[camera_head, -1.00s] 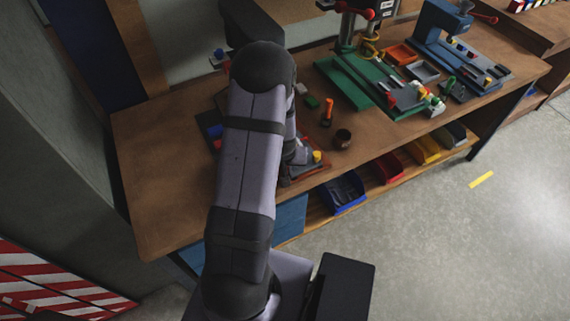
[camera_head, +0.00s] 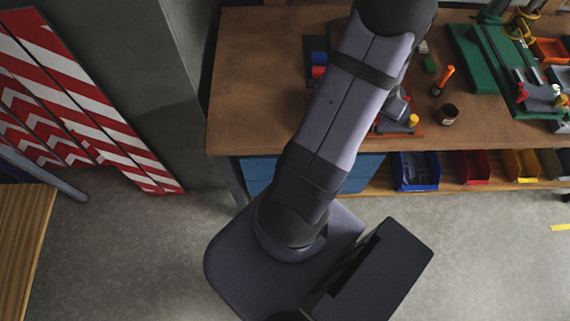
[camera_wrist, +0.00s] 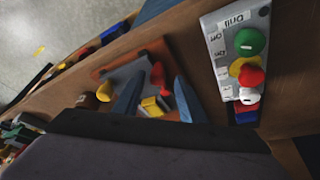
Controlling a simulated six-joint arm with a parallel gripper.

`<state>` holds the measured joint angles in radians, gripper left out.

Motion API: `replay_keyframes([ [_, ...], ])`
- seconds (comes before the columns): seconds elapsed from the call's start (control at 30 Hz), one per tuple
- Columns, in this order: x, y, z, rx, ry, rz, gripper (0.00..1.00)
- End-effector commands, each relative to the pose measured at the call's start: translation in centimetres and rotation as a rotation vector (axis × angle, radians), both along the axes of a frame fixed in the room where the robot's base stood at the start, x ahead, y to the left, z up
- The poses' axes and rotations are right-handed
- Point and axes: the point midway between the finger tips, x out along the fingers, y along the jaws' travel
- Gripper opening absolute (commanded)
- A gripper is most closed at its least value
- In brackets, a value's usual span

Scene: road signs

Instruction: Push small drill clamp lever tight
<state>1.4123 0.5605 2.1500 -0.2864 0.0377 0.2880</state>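My gripper (camera_wrist: 161,76) shows in the wrist view as two blue-grey fingers, spread apart with a gap between them. A grey clamp (camera_wrist: 124,73) sits on an orange-red base (camera_wrist: 160,47) on the bench. A red knob (camera_wrist: 157,74), seemingly on the clamp lever, shows between the fingertips. A yellow part (camera_wrist: 153,106) shows lower between the fingers. I cannot tell whether a finger touches the lever. In the head view my arm hides most of the clamp; the red base (camera_head: 418,131) and a yellow part (camera_head: 413,120) show beside it.
A grey panel labelled "Drill" (camera_wrist: 223,71) with coloured buttons stands right of the fingers. A green machine base (camera_head: 475,65) stands farther right. The bench's left part is clear.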

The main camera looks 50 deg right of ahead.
Motion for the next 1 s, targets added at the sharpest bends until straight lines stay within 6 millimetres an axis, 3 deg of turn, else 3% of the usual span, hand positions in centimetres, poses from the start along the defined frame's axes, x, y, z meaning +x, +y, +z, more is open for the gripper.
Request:
replay_keyframes([
  [0.03, 0.2, 0.0, -0.6, -0.003, -0.002, -0.008, 0.38],
  [0.53, 1.4, 0.6, -0.7, -0.002, -0.011, -0.153, 0.38],
  [0.6, 1.3, 1.1, 1.4, -0.004, -0.011, -0.154, 0.38],
  [0.9, 1.3, 3.1, 6.2, -0.004, -0.011, -0.153, 0.38],
  [1.0, 1.2, 3.8, 6.7, 0.011, 0.018, -0.097, 0.38],
])
